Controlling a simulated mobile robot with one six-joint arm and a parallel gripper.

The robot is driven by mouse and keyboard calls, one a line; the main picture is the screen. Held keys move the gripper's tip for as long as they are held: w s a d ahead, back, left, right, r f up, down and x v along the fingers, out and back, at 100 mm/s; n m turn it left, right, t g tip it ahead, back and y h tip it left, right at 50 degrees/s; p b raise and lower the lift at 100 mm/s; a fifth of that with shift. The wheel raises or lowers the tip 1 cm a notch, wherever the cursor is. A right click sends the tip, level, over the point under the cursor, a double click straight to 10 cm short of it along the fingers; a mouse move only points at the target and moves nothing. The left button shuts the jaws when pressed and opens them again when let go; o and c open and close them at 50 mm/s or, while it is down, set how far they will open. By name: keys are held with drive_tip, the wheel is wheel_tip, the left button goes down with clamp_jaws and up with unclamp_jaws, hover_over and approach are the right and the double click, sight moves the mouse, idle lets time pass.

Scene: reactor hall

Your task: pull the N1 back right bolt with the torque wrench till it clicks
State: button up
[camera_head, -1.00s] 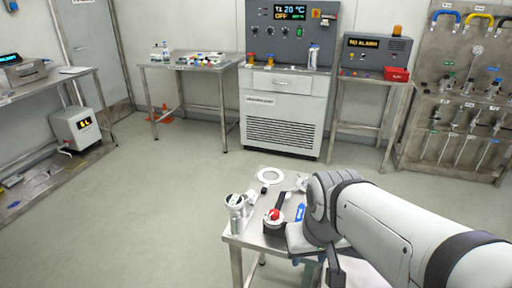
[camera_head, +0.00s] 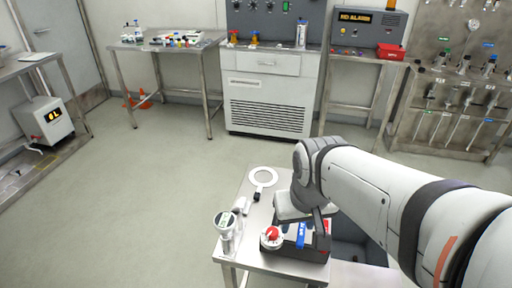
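My gripper (camera_head: 302,208) hangs over the small steel table (camera_head: 245,262) at the front, to the right of a white ring with a dark handle (camera_head: 263,178). Its fingers are mostly hidden behind its own body and wrist, so its opening and any hold do not show. I cannot make out the torque wrench, the N1 nozzle or its back right bolt in this view. A dark box with a blue label (camera_head: 302,236) lies just below the gripper; whether they touch is unclear.
On the table stand a round-headed digital gauge (camera_head: 226,221) and a red-knobbed device (camera_head: 271,237). A grey bin-like shape (camera_head: 352,240) is right of the table. Behind are a white cabinet (camera_head: 268,105) and side benches. The floor between is clear.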

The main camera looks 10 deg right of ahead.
drive_tip(key=w+f+m+p, duration=0.1)
drive_tip(key=w+f+p, duration=0.1)
drive_tip(key=w, duration=0.3)
drive_tip(key=w+f+m+g+p, duration=0.1)
drive_tip(key=w+f+m+p, duration=0.1)
drive_tip(key=w+f, duration=0.2)
drive_tip(key=w+f+m+g+p, duration=0.1)
drive_tip(key=w+f+p, duration=0.2)
drive_tip(key=w, duration=0.4)
drive_tip(key=shift+w+d+m, duration=0.25)
drive_tip(key=shift+w+m, duration=0.05)
drive_tip(key=shift+w, duration=0.1)
drive_tip(key=shift+w+f, duration=0.2)
drive_tip(key=shift+f, duration=0.3)
wheel_tip(320, 180, down, 9)
drive_tip(key=b, duration=0.6)
drive_tip(key=shift+b, duration=0.35)
drive_tip(key=shift+r, duration=0.1)
drive_tip(key=shift+c, duration=0.2)
clamp_jaws()
drive_tip(key=shift+r, duration=0.15)
